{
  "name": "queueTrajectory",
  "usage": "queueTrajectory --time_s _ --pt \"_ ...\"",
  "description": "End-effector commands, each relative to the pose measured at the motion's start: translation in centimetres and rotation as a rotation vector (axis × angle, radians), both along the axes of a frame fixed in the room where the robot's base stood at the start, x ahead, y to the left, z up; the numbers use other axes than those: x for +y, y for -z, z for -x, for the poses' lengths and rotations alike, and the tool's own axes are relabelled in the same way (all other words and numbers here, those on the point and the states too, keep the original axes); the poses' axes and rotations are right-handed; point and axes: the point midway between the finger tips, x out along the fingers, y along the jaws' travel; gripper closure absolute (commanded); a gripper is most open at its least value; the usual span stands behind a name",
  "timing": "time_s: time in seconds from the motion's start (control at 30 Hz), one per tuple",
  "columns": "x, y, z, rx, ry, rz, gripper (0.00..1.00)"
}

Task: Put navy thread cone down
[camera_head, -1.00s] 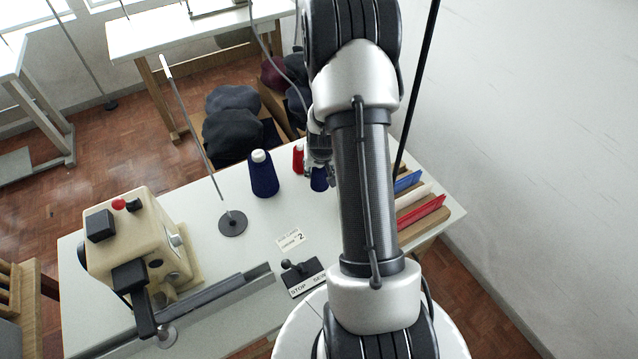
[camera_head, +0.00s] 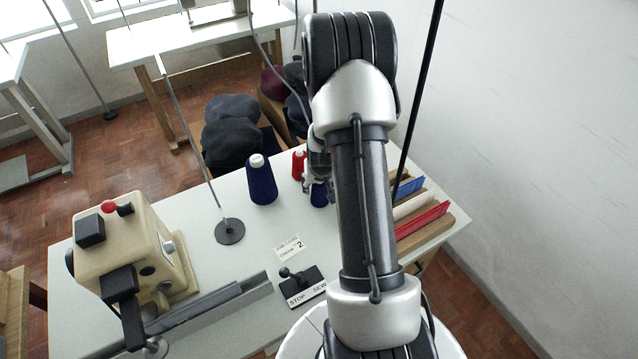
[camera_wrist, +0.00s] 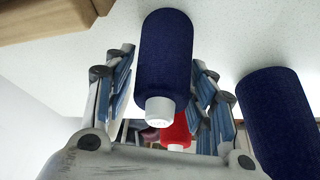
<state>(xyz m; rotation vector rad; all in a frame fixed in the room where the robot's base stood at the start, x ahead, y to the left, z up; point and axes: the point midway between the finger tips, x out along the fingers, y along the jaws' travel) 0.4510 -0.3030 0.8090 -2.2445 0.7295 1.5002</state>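A navy thread cone (camera_wrist: 165,60) with a white tip stands between the two fingers of my gripper (camera_wrist: 165,62) in the wrist view. The fingers lie close against both its sides, and my gripper looks shut on it. In the head view this navy cone (camera_head: 319,195) shows beside my arm, partly hidden by it, low over the white table (camera_head: 225,280). I cannot tell whether its base touches the tabletop. A second navy cone (camera_head: 261,180) stands upright to its left, and a red cone (camera_head: 298,165) stands close behind it.
A thread stand with a round base (camera_head: 230,232) and a cream sewing machine (camera_head: 130,250) are to the left. A card (camera_head: 290,247) and a stop/sew switch (camera_head: 300,285) lie in front. A wooden rack with coloured cards (camera_head: 420,218) is at the right. Dark caps (camera_head: 232,135) sit behind.

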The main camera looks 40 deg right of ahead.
Motion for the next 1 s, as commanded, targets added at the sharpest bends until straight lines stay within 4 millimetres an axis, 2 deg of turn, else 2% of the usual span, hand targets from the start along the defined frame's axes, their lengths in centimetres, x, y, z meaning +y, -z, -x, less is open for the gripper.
queueTrajectory --time_s 0.13,0.4,0.53,0.67,1.0 --pt "0.0 0.0 0.0 0.0 0.0 0.0 0.38" --pt "0.0 0.0 0.0 0.0 0.0 0.0 0.38" --pt "0.0 -0.7 0.0 0.0 0.0 0.0 0.38" --pt "0.5 -2.8 0.6 -0.002 0.0 0.001 0.38" --pt "2.1 -9.5 2.9 -0.001 0.0 0.001 0.38"
